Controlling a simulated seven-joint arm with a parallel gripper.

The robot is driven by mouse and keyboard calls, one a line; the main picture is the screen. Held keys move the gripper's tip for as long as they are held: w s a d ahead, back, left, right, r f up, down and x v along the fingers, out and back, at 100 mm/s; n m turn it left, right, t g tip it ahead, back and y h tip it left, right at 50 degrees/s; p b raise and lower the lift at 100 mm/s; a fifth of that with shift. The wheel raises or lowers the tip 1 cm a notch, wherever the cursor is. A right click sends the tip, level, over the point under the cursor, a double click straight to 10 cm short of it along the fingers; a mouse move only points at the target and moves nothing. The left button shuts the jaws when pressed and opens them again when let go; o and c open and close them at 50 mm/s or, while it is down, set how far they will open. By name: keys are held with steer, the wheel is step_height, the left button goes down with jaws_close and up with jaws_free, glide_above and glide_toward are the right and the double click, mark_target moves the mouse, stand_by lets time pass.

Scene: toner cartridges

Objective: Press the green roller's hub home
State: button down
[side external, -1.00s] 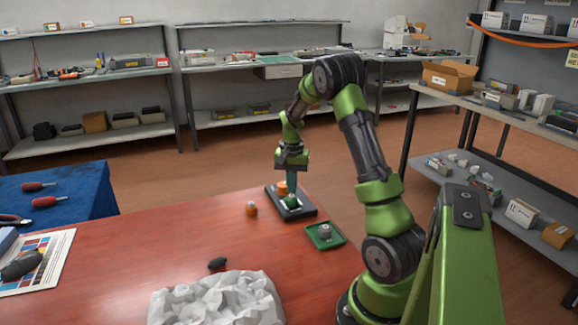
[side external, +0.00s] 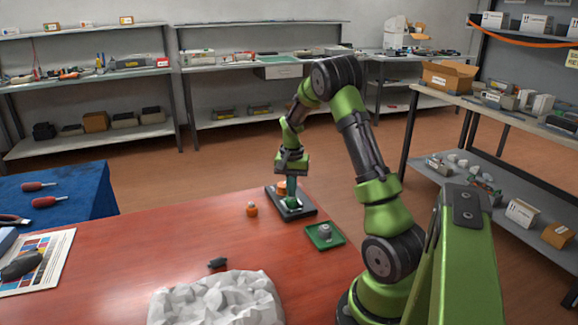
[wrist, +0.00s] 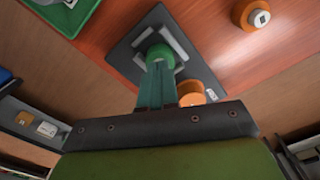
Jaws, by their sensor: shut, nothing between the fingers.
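The green roller (side external: 292,202) sits in the dark holder (side external: 306,211) on the red table. In the wrist view the green roller (wrist: 160,54) shows between pale grey rails of the holder (wrist: 127,55). My gripper (side external: 291,196) points down, its fingers shut and empty, with the tips at the green roller. In the wrist view the teal fingers of my gripper (wrist: 158,70) end at the roller's near edge and cover part of it. I cannot tell whether they touch it, or how deep its hub sits.
An orange roller (side external: 281,187) stands in the same holder, close behind my fingers. Another orange roller (side external: 252,210) stands loose on the table to the left. A green tray (side external: 325,243) with a grey part (side external: 325,231) lies in front right. Crumpled white material (side external: 216,300) lies at the front.

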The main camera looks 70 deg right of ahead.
steer(key=shift+f, duration=0.2)
steer(key=shift+r, duration=3.6)
steer(key=shift+s+f, duration=0.1)
steer(key=shift+f, duration=0.15)
steer(key=s+a+r+n+t, duration=0.2)
steer(key=a+r+n, duration=0.1)
steer(key=a, duration=0.8)
steer(key=s+a+r+n+t+y, duration=0.1)
steer(key=s+a+r+n+t, duration=0.1)
steer(key=a, duration=0.9)
steer(key=s+a+r+n+t+y, duration=0.1)
steer(key=s+a+r+n+t, duration=0.2)
steer(key=a, duration=0.9)
step_height(320, 180, up, 4)
steer(key=s+n, duration=0.1)
steer(key=n, duration=0.2)
steer(key=shift+r, duration=0.2)
